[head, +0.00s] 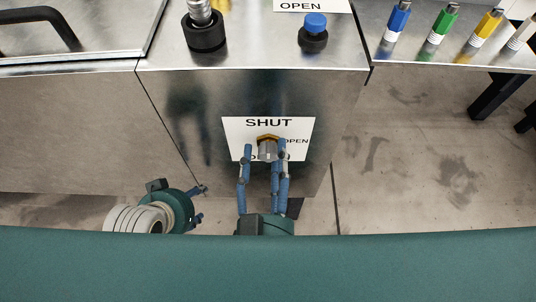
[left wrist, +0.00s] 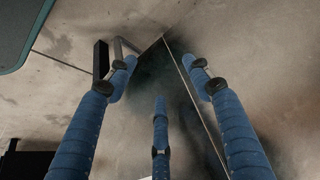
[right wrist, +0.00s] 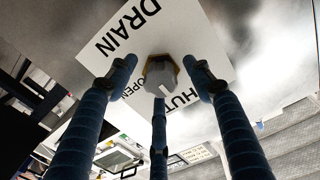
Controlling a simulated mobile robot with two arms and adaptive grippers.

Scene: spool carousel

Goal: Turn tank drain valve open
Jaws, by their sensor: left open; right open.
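The drain valve (head: 267,149) is a grey knob with a brass-coloured collar on the front of the steel cabinet. It sits on a white plate (head: 236,128) lettered SHUT at the top and OPEN at the right; the right wrist view also shows DRAIN on it. My right gripper (head: 265,158) is open, its blue fingers spread around the valve (right wrist: 160,74). I cannot tell whether they touch it. My left gripper (head: 201,203) is open and empty, low and to the left of the plate; its wrist view shows only bare panel and floor between the fingers.
On the cabinet top stand a black-based metal fitting (head: 205,32) and a blue-capped knob (head: 314,30) by an OPEN label (head: 300,6). The floor (head: 420,150) below that table is clear.

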